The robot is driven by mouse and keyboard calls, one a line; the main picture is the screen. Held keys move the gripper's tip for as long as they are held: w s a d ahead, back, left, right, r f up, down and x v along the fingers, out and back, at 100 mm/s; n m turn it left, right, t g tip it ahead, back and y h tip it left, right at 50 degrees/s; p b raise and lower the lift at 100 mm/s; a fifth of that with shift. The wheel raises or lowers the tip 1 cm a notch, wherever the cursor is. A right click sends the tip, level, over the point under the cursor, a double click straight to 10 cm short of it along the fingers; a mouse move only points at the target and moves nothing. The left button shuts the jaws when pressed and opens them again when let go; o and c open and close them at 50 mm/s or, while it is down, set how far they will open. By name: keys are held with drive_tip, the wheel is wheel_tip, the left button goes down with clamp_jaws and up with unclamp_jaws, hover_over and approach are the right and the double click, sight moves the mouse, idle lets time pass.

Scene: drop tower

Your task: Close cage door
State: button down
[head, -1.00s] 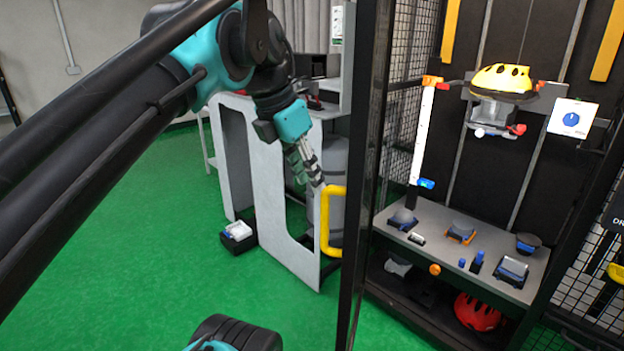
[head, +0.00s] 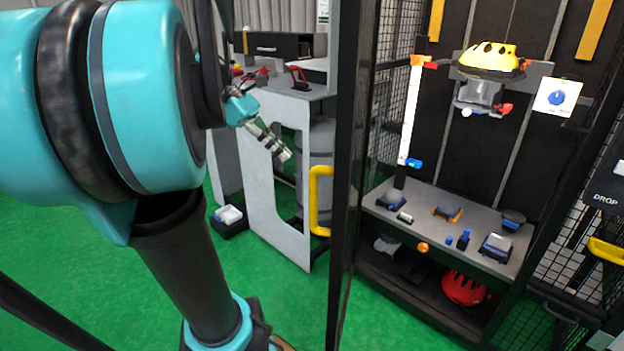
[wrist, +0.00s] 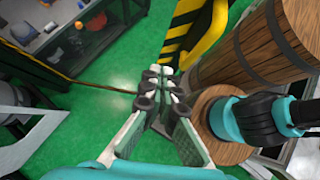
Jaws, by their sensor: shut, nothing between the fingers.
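The cage door (head: 347,190) is a tall, black-framed panel seen nearly edge-on in the head view. It stands open, and the cage interior shows to its right. Its yellow handle (head: 320,205) sticks out on the left side. My gripper (head: 285,156) is shut and empty, up and to the left of the handle, and looks apart from it in the picture. In the wrist view my gripper (wrist: 160,82) has its fingers together over green floor. I cannot make out the handle there.
Inside the cage, a grey shelf (head: 470,235) holds several small parts, with a red helmet (head: 464,288) below. A yellow helmet (head: 490,57) sits on a mount above. A grey workbench (head: 290,205) stands behind the handle. A wooden barrel (wrist: 245,50) shows in the wrist view.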

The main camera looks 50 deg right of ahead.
drive_tip(key=s+r+x, duration=0.2)
drive_tip(key=x, duration=1)
drive_tip(key=shift+s+d+f, duration=0.2)
drive_tip(key=shift+d+f, duration=0.05)
drive_tip(key=shift+d, duration=0.2)
